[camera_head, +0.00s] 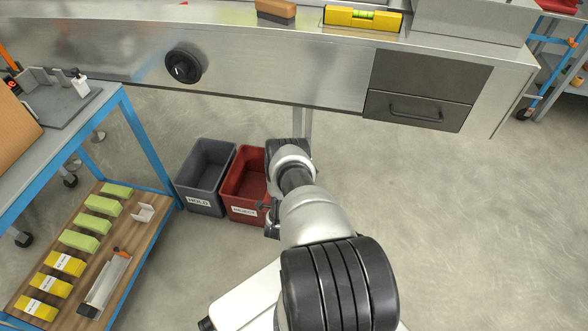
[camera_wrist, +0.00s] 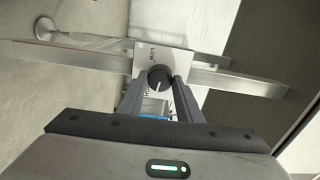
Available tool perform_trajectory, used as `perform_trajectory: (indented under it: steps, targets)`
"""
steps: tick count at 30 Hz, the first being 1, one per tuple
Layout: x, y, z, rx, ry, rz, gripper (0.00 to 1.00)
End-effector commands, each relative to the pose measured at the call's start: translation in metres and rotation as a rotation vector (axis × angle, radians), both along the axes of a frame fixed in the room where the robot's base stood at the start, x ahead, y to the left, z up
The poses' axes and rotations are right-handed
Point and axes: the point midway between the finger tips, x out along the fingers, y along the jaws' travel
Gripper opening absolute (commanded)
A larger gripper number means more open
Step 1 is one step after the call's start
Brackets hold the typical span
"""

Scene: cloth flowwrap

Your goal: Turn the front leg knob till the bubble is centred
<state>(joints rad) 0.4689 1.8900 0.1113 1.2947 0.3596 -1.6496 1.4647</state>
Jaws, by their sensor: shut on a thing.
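In the wrist view, a round black knob (camera_wrist: 160,76) with a white pointer mark sits on a pale plate (camera_wrist: 146,57) marked LOW. My gripper (camera_wrist: 159,84) is shut on the knob, one grey finger on each side. In the head view, a yellow spirit level (camera_head: 338,17) with a green vial (camera_head: 362,14) lies on top of the steel machine. Its bubble is too small to place surely against the lines. My arm hides the knob and the gripper in the head view.
The steel machine (camera_head: 300,75) runs across the top, with a black handwheel (camera_head: 183,66) and a drawer (camera_head: 416,110). A grey bin (camera_head: 203,168) and a red bin (camera_head: 243,183) stand left of my arm. A blue-framed cart (camera_head: 140,130) is further left. Floor at right is clear.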

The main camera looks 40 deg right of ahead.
Motion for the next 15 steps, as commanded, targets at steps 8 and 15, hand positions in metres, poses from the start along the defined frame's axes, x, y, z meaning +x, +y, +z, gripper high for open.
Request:
perform_trajectory:
  steps: [8,15]
  targets:
    - [0.0018,-0.0003,0.0009,0.028,-0.036,0.002,0.10]
    - [0.0020,-0.0003,0.0011,0.029,-0.037,0.002,0.10]
